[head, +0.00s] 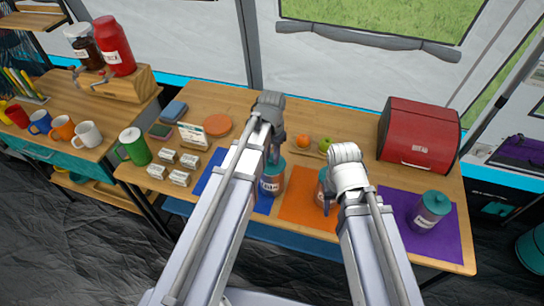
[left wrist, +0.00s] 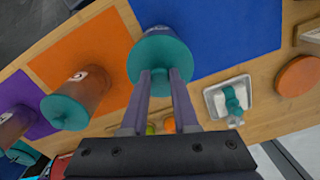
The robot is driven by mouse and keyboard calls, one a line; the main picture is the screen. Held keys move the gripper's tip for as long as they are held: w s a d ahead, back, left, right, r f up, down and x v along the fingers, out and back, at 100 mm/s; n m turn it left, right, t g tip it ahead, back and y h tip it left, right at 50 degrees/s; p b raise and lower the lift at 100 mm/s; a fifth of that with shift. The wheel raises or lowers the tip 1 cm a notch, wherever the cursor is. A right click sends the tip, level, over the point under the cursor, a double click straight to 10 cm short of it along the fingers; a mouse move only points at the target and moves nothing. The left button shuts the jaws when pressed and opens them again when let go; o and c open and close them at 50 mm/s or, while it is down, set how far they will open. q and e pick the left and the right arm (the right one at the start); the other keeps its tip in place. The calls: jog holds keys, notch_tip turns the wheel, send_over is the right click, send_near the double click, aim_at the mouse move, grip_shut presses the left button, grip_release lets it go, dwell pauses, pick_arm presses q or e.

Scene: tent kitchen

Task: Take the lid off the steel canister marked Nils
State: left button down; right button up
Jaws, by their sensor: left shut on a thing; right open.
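Three canisters with teal lids stand on coloured mats; their name labels are too small to read. One canister (head: 270,186) is on the blue mat, one (head: 321,192) on the orange mat, and one (head: 428,213) on the purple mat. My left gripper (head: 273,155) is above the blue-mat canister. In the left wrist view its fingers (left wrist: 160,76) are shut on the knob of a teal lid (left wrist: 144,58). I cannot tell whether the lid touches the canister. My right gripper (head: 328,205) is open beside the orange-mat canister, partly covering it.
A red bread box (head: 420,135) stands at the back right. An orange and a green fruit (head: 325,144) lie behind the mats. A green mug (head: 134,147), small white labelled blocks (head: 167,156) and a terracotta disc (head: 218,125) are at the left. Bare wood shows along the back.

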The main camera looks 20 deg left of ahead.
notch_tip(320, 180, up, 9)
jog(key=p, duration=0.8)
jog(key=shift+f, duration=0.2)
